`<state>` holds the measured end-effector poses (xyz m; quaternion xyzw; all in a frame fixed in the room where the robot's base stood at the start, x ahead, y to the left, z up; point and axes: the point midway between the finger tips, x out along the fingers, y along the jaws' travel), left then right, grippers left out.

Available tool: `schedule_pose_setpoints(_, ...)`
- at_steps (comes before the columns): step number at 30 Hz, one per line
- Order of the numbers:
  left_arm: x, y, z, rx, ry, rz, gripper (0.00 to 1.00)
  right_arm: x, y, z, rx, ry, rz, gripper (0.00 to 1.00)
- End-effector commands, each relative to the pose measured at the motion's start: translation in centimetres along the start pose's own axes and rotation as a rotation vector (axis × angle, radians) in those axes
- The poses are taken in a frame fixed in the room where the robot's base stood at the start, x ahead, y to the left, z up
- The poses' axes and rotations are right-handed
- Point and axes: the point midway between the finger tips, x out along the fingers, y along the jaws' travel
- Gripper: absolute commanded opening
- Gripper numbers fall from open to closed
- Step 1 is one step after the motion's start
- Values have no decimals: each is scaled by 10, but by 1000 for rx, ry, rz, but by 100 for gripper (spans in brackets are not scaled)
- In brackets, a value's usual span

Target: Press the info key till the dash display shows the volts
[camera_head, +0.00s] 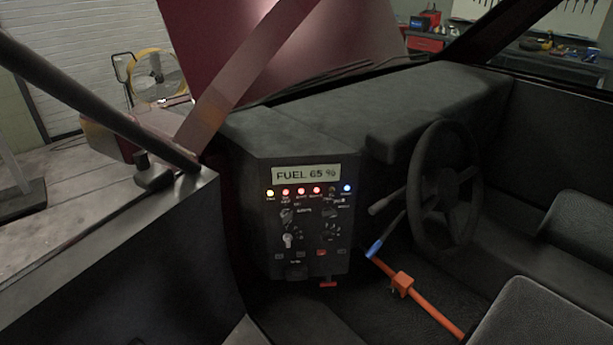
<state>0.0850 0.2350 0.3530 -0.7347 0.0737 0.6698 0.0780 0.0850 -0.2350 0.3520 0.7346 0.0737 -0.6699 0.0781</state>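The dash display (306,174) on the upper part of the black dash panel (307,272) reads "FUEL 65 %". Below it runs a row of lamps: a yellow one, several red ones, a dim one and a blue one at the right. Lower down are knobs or switches and a row of small keys (300,255), one with a red mark. The labels are too small to read, so I cannot tell which is the info key. Neither of my grippers is in view, and nothing touches the panel.
A black steering wheel (445,184) with stalks stands right of the panel. An orange bar (428,302) with a blue end slants up from the lower right. Dark seats (545,312) fill the lower right. The open door (110,265) is at left. The space before the panel looks clear.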

Motion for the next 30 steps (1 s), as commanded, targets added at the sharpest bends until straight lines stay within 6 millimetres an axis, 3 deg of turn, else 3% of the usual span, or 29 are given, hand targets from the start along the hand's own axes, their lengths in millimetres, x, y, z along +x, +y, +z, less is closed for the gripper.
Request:
schedule_pose_setpoints(13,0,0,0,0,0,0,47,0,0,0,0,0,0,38)
schedule_pose_setpoints(21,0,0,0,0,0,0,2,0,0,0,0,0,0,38)
schedule_pose_setpoints(30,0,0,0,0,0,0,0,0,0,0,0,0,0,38)
